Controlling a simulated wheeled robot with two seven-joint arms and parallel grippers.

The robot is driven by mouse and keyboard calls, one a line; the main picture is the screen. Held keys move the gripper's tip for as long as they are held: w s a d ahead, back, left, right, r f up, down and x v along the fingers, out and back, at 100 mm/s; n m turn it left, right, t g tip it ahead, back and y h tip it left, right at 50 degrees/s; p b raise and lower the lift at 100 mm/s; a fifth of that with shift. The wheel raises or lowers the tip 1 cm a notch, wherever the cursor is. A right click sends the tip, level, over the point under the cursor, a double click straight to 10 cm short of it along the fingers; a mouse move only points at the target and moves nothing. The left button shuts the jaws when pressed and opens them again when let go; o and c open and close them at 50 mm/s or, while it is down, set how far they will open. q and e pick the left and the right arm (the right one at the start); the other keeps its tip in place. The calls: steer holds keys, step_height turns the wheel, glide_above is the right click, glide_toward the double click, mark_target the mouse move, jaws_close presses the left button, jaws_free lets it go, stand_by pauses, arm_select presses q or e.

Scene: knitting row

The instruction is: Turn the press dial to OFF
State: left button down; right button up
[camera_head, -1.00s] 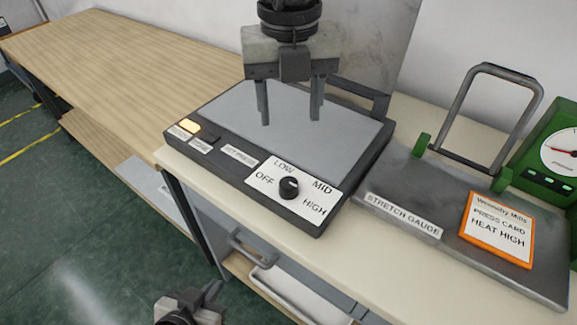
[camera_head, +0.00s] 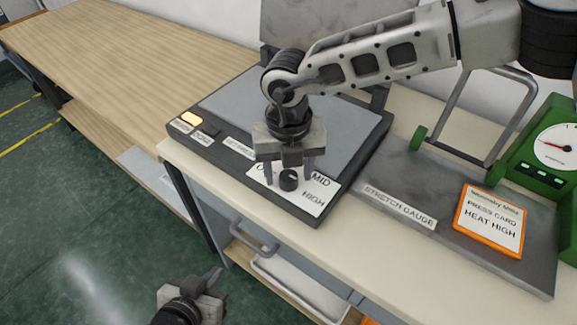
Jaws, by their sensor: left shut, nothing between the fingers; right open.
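The press dial (camera_head: 289,180) is a small black knob on a white label card (camera_head: 318,198) at the front of the dark flat press (camera_head: 340,185). The MID and HIGH words show; my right gripper covers LOW and most of OFF. The dial's pointer mark is too small to read now. My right gripper (camera_head: 288,178) is open and points down over the card, with one finger at each side of the dial in this view. Whether the fingers touch it, I cannot tell. My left gripper (camera_head: 215,276) is shut and empty low in the view, in front of the bench.
A lit amber button (camera_head: 191,118) is at the press's left corner. Right of the press are the stretch gauge (camera_head: 400,208), its grey handle frame, a green dial meter (camera_head: 550,150) and an orange-edged card reading HEAT HIGH (camera_head: 490,222). The wooden table (camera_head: 130,60) at left is clear.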

steer(key=c, duration=1)
